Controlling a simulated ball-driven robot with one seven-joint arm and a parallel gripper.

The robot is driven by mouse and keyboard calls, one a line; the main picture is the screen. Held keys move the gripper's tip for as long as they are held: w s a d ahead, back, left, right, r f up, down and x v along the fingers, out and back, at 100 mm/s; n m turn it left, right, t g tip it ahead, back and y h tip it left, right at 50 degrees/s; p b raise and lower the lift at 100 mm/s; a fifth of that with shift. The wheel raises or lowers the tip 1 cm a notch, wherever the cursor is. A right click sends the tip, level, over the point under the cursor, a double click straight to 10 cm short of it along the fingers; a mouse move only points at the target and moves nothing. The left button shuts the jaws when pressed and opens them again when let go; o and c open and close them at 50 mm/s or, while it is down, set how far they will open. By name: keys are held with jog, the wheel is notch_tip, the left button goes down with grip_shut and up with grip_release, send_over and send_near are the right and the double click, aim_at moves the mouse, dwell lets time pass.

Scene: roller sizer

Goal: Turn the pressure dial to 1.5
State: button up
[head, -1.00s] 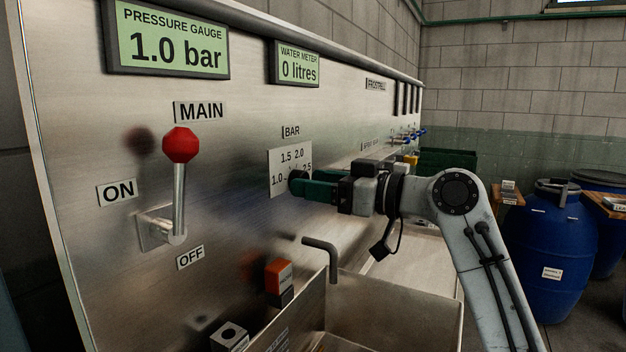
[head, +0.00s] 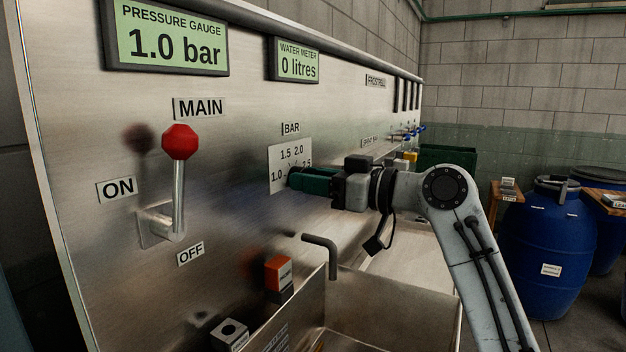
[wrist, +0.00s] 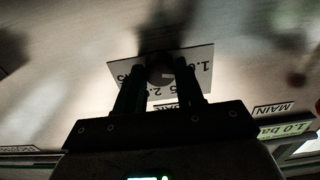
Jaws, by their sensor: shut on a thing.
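The pressure dial's white scale plate (head: 281,158) is on the steel panel under the BAR label, with marks 1.0, 1.5, 2.0 and 2.5 readable. My gripper (head: 295,178) is at the plate, its green fingers reaching in from the right and shut on the dial knob. The fingers hide the knob in the head view. In the wrist view the dark round knob (wrist: 160,70) sits between the two fingers (wrist: 160,82) in front of the plate (wrist: 203,62). The pressure gauge (head: 168,41) reads 1.0 bar. The knob's pointer cannot be made out clearly.
The red-knobbed MAIN lever (head: 180,143) stands upright left of the dial. A water meter (head: 295,66) reads 0 litres. Below are an orange switch (head: 278,272), a bent spout (head: 325,250) and a steel basin (head: 385,305). Blue barrels (head: 545,245) stand at the right.

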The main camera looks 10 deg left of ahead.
jog(key=shift+m+p, duration=0.3)
jog(key=shift+p, duration=0.05)
jog(key=shift+m+p, duration=4.45)
jog(key=shift+m, duration=0.05)
jog(key=shift+d, duration=0.1)
jog(key=o, duration=1)
jog(key=shift+o, duration=0.2)
jog(key=b+v, duration=0.2)
jog(key=v, duration=0.8)
jog(key=shift+d, duration=0.35)
